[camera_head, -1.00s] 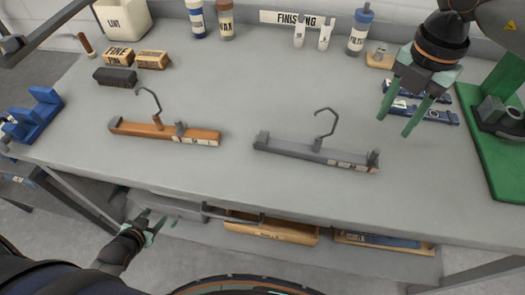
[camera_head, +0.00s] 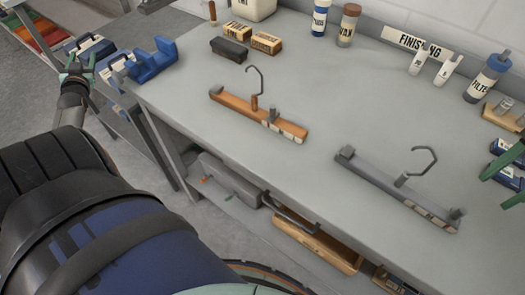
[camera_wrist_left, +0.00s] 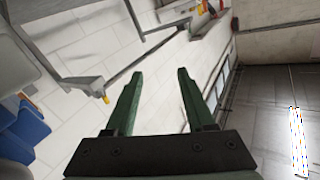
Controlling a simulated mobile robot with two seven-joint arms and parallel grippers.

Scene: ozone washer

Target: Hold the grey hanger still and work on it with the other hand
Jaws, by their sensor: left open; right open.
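The grey hanger (camera_head: 385,184) lies on the grey workbench (camera_head: 310,105), right of centre in the head view, with its hook standing up. An orange-brown hanger (camera_head: 240,102) lies to its left, apart from it. My left gripper (camera_head: 78,62) is at the far left, beyond the bench's left end, open and empty and well away from both hangers. In the left wrist view my left gripper (camera_wrist_left: 157,78) shows two green fingers spread apart, with wall behind them. My right gripper (camera_head: 500,178) is partly in view at the right edge, open, to the right of the grey hanger and apart from it.
A blue holder (camera_head: 152,62) sits at the bench's left end. A dark block (camera_head: 230,48) and small boxes (camera_head: 267,43) stand at the back, with bottles (camera_head: 347,25) and a FINISHING sign (camera_head: 415,42) along the wall. The bench between the hangers and the bottles is clear.

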